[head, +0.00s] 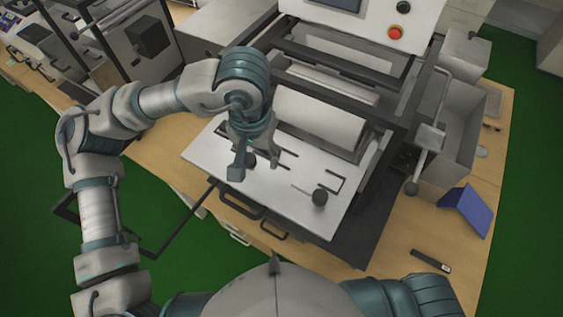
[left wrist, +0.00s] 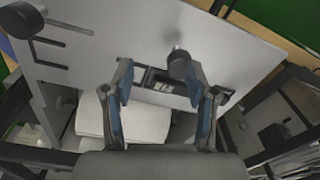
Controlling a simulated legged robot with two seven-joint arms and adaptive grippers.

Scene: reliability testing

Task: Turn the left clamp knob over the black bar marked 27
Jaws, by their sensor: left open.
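The left clamp knob (head: 250,159) is a dark round knob on the white plate (head: 225,186), partly hidden by my left gripper in the head view. In the left wrist view, the knob (left wrist: 180,64) shows between the finger lines, nearer the right finger. The black bar (left wrist: 160,82) beside it carries a small pale label, too blurred to read. My left gripper (head: 254,168) is open above the plate, and its spread fingers also show in the left wrist view (left wrist: 159,72). I cannot tell whether a finger touches the knob. My right gripper is out of view.
A second dark knob (head: 319,197) stands on the plate to the right. A white roller (head: 320,122) and dark frame lie behind. A blue angled object (head: 466,211) and a small black object (head: 430,261) lie on the wooden table (head: 400,235) at right.

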